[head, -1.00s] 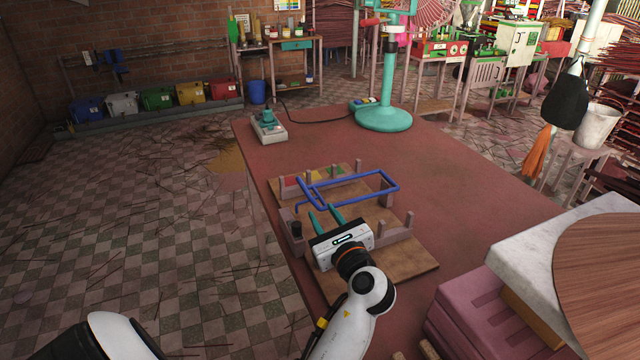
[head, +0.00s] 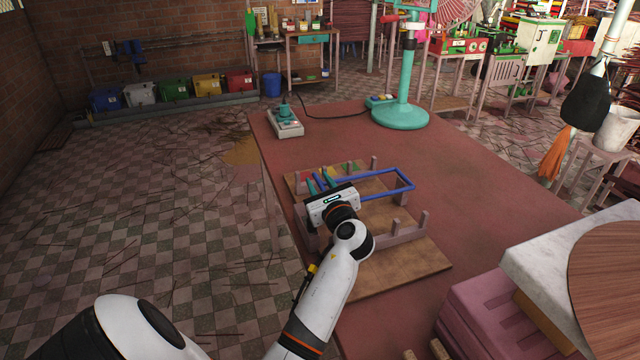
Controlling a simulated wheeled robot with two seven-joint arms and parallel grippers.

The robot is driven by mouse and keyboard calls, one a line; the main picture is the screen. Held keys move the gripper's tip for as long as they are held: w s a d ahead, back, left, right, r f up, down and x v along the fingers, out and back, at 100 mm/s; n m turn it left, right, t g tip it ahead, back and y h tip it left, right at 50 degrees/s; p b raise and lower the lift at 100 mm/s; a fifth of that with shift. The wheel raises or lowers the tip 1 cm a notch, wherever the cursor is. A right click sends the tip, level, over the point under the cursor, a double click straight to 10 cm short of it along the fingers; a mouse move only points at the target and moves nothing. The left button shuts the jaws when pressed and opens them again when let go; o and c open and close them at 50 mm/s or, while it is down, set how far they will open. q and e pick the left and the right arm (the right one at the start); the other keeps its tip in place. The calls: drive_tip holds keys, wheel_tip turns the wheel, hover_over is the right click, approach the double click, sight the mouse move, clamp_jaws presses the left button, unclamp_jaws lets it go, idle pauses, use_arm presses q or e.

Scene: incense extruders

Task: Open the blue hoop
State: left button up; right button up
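The blue hoop (head: 405,178) is a rectangular bar frame lying low across a wooden fixture board (head: 400,270) on the red table. Its right end is clear to see; its near left part is hidden behind my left gripper. My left gripper (head: 319,182) is over the left side of the board, pointing away from me. Its two teal fingers stand apart, with a short blue bar of the hoop showing between them. I cannot tell whether they touch it. My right gripper is not in view.
Wooden posts (head: 423,219) rise from the board around the hoop. A grey box with a teal knob (head: 286,122) and a teal stand (head: 401,117) are at the table's far end. Pink blocks (head: 490,310) stand at the lower right.

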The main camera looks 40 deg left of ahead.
use_arm(q)
clamp_jaws()
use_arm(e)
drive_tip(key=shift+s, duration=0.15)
